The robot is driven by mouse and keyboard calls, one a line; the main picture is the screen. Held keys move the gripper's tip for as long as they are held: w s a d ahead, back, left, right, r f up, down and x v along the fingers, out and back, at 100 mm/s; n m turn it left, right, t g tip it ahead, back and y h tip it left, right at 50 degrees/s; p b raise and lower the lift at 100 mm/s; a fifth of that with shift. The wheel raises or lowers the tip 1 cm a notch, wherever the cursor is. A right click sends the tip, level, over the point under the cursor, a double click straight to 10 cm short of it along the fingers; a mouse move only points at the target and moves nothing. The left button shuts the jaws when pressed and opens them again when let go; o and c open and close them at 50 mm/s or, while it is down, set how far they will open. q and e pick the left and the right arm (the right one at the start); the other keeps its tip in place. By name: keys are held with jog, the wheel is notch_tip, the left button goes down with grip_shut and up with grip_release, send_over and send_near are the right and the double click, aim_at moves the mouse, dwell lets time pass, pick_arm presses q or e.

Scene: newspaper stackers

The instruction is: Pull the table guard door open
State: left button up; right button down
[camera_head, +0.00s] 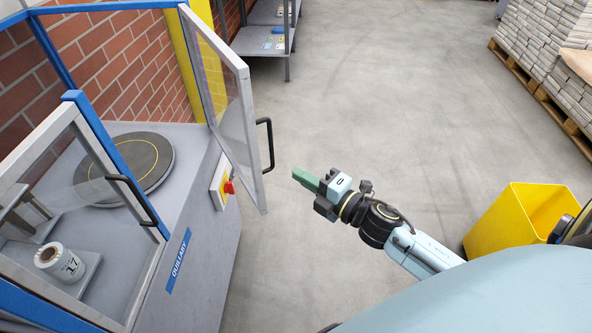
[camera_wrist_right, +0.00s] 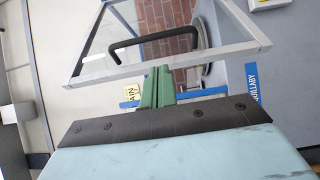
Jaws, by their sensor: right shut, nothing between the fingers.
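The guard door (camera_head: 230,108) is a clear panel in a grey frame, hinged on the blue-framed machine at the left, and it stands swung outward. Its black handle (camera_head: 268,145) faces the open floor. My right gripper (camera_head: 300,176) has green fingers that are shut and empty, a little right of and below the handle, apart from it. In the right wrist view the shut fingers (camera_wrist_right: 158,88) point toward the door frame (camera_wrist_right: 180,62), with the black handle (camera_wrist_right: 150,40) beyond them. A second door with a black handle (camera_head: 133,198) is closed at the near left. My left gripper is out of view.
Inside the machine are a round turntable (camera_head: 130,165) and a white roll (camera_head: 67,262). A red-and-yellow switch (camera_head: 226,188) sits on the cabinet's side. A yellow bin (camera_head: 510,225) stands at right, newspaper pallets (camera_head: 550,50) behind. The middle floor is clear.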

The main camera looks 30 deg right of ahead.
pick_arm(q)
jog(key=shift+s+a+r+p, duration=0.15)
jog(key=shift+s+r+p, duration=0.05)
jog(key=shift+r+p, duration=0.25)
pick_arm(e)
jog(key=x, duration=0.8)
jog(key=shift+w, duration=0.3)
